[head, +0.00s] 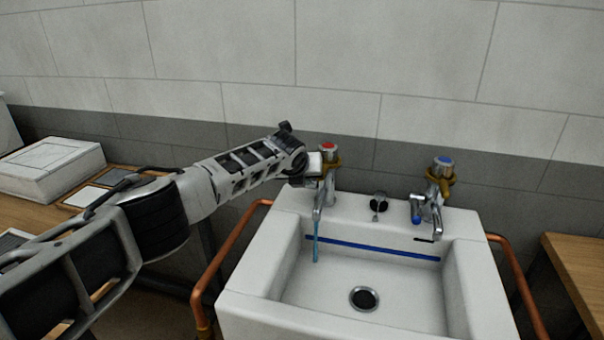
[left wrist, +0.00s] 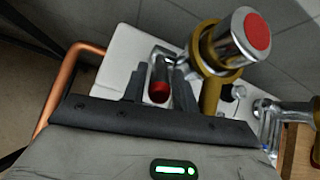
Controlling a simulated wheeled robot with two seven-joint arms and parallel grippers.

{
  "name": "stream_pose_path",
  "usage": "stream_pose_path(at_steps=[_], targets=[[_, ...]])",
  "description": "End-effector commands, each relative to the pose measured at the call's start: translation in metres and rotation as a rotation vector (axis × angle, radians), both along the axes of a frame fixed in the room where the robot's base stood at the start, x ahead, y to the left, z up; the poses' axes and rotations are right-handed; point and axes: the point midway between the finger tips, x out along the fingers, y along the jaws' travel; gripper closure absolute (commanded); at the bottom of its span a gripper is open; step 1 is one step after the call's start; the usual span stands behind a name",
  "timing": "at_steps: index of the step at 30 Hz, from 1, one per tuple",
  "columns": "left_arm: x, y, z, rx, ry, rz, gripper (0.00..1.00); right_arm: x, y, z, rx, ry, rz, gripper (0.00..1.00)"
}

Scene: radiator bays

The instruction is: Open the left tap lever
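The left tap (head: 328,180) has a red cap and a brass collar, and stands at the sink's back left. A thin blue stream of water (head: 316,240) falls from its spout into the basin. Its red-tipped lever (left wrist: 160,88) shows in the left wrist view and is hidden behind my gripper in the head view. My left gripper (head: 312,172) is at the tap's left side. In the left wrist view its two dark fingers (left wrist: 160,86) stand apart, one on each side of the lever, with a gap at the left finger. My right gripper is out of view.
The right tap (head: 437,190), with a blue cap and blue-tipped lever, stands on the white sink (head: 255,290). Copper pipes (head: 225,258) run along both sides of the sink. A wooden bench with a white box (head: 50,165) is at the left, another wooden top (head: 580,265) at the right.

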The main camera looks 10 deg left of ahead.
Motion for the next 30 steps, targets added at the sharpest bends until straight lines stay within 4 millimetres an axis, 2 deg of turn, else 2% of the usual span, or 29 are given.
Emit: stream_pose_path(at_steps=[5,11,14,30], targets=[[-0.005,0.001,0.006,0.0,0.003,-0.001,0.71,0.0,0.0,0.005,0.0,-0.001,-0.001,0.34],[-0.02,0.002,0.022,0.001,0.001,-0.003,0.71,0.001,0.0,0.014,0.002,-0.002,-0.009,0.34],[-0.03,0.002,0.031,-0.001,0.001,-0.002,0.71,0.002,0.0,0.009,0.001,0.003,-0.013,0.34],[-0.097,0.005,0.098,0.0,-0.003,-0.001,0.71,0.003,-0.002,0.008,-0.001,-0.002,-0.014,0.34]])
